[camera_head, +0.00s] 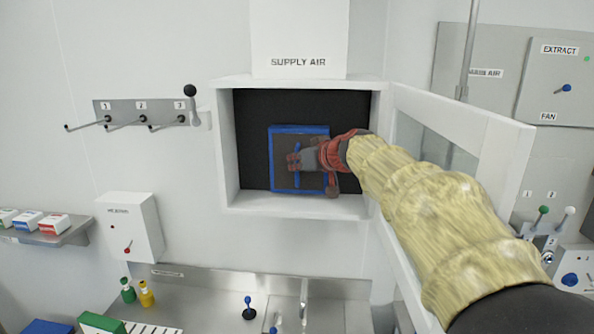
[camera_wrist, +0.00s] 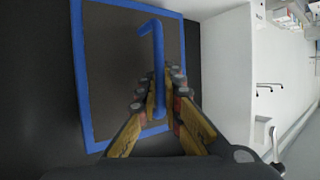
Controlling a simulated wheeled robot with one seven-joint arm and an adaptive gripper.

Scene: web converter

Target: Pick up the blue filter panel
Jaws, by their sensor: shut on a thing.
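The blue filter panel (camera_head: 298,131) has a blue frame around a dark grey face and sits inside the open white housing (camera_head: 228,150) under the "SUPPLY AIR" duct. It fills much of the wrist view (camera_wrist: 90,95), where a blue handle (camera_wrist: 154,28) stands on its face. My gripper (camera_head: 296,161) reaches into the housing in front of the panel. In the wrist view my gripper (camera_wrist: 158,92) is shut on the blue handle, with a finger on each side of it. The fingers and arm hide part of the panel's right side and the lower handle.
The housing's door (camera_head: 463,130) with a clear window stands open at the right, close beside my arm. A hook rack (camera_head: 145,112) and a grey-white control box (camera_head: 130,226) are on the wall at the left. A metal sink counter (camera_head: 210,290) lies below.

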